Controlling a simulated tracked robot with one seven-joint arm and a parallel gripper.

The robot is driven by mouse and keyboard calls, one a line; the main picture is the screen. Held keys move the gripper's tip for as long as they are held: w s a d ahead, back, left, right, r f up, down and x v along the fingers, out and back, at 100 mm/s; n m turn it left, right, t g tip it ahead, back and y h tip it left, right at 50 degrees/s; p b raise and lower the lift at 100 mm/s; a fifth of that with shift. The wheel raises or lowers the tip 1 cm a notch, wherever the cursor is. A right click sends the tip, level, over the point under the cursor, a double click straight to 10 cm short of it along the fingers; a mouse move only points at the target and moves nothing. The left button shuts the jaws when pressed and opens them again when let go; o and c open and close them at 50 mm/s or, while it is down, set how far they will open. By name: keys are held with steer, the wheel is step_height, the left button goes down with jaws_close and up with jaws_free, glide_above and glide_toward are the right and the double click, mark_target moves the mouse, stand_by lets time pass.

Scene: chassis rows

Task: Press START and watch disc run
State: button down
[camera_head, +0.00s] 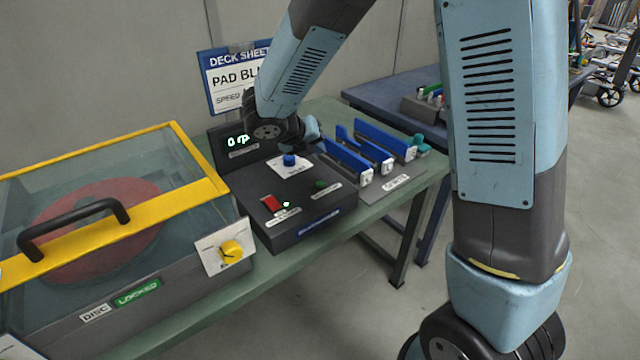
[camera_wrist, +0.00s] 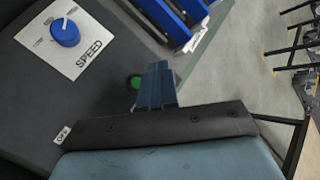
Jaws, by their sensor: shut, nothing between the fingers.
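The control box (camera_head: 300,218) stands on the green bench. It carries a blue SPEED knob (camera_head: 289,160), a red switch (camera_head: 271,203) with a small lit green light, and a dark green button (camera_head: 320,184); its label is too small to read. In the wrist view the green button (camera_wrist: 135,81) shows just left of my shut, empty gripper (camera_wrist: 158,66), partly hidden by it. I cannot tell whether they touch. The reddish disc (camera_head: 95,230) lies under a clear cover with a yellow frame (camera_head: 190,195). A green sign (camera_head: 137,293) beside "DISC" reads LOCKED.
A display (camera_head: 239,142) shows green characters starting with 0, partly hidden by my arm. A yellow knob (camera_head: 232,249) is on the disc housing. Blue-handled tools (camera_head: 385,138) stand on the bench at right. A DECK SHEET sign (camera_head: 228,80) hangs behind. Open floor lies to the right.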

mark_target(317, 185)
steer(key=shift+f, duration=3.8)
steer(key=shift+f, duration=0.1)
steer(key=shift+f, duration=0.25)
